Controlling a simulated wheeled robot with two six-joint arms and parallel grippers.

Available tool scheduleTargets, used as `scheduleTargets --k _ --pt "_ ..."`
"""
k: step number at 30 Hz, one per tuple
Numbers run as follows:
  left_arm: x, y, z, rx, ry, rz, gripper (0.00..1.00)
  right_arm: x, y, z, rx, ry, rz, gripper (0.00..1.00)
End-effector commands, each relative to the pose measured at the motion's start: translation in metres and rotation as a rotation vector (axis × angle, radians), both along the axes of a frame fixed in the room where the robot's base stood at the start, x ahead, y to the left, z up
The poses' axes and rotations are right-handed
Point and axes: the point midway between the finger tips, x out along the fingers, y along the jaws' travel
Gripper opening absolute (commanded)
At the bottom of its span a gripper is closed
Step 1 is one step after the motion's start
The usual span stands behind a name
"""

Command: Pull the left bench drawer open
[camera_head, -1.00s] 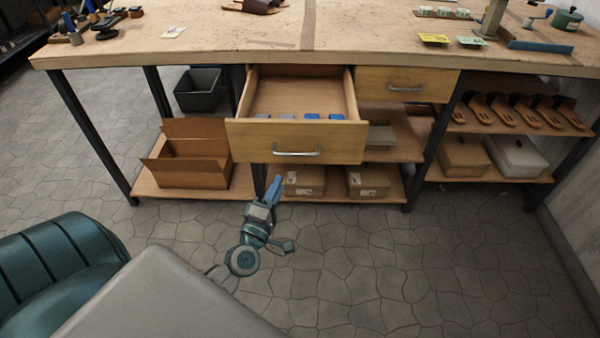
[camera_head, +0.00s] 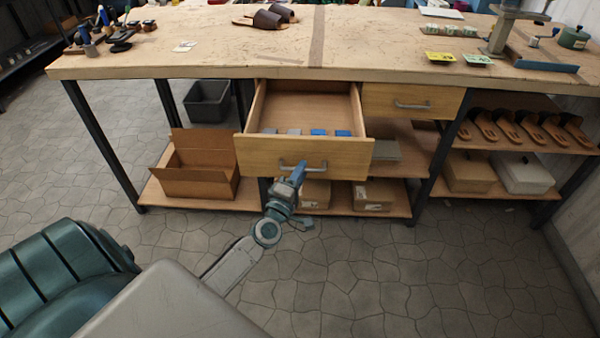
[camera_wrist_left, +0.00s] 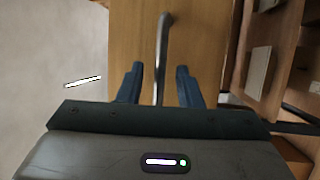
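The left bench drawer (camera_head: 255,155) stands pulled out from under the bench top, its inside showing. Its metal bar handle (camera_head: 317,163) is on the wooden front. My left gripper (camera_head: 301,168) is at the handle in the head view. In the left wrist view, the fingers of my left gripper (camera_wrist_left: 159,80) are spread apart. The handle (camera_wrist_left: 162,45) runs between them with a gap on each side, and the drawer front (camera_wrist_left: 132,40) lies beyond. My right gripper is not in view.
Several small blue and grey items (camera_head: 319,132) lie in the drawer. The right drawer (camera_head: 418,101) is shut. An open cardboard box (camera_head: 200,180) and closed boxes (camera_head: 374,194) sit on the lower shelf. The stone floor (camera_head: 370,270) in front is clear.

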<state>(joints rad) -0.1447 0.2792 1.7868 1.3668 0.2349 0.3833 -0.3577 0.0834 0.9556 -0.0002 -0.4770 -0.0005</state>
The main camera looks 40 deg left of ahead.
Motion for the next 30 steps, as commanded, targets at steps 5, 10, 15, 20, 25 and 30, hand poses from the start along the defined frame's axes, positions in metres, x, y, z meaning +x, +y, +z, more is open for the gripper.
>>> scheduleTargets --k 5,10,15,20,25,30 --pt "0.001 0.0 0.0 0.0 0.001 0.0 0.32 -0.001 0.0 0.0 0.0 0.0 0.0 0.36" --pt "0.0 0.0 0.0 0.0 0.001 0.0 0.13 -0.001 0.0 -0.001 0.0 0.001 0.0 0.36" --pt "0.0 0.0 0.0 0.001 0.001 0.0 0.0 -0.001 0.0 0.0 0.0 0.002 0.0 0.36" --pt "0.003 0.001 -0.001 0.001 0.001 -0.001 0.0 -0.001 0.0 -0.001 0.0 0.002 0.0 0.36" --pt "0.022 0.013 -0.001 0.003 0.001 -0.001 0.0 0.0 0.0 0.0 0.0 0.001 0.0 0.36" --pt "0.034 0.02 -0.001 0.001 0.0 -0.002 0.0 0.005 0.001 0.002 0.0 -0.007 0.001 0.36"
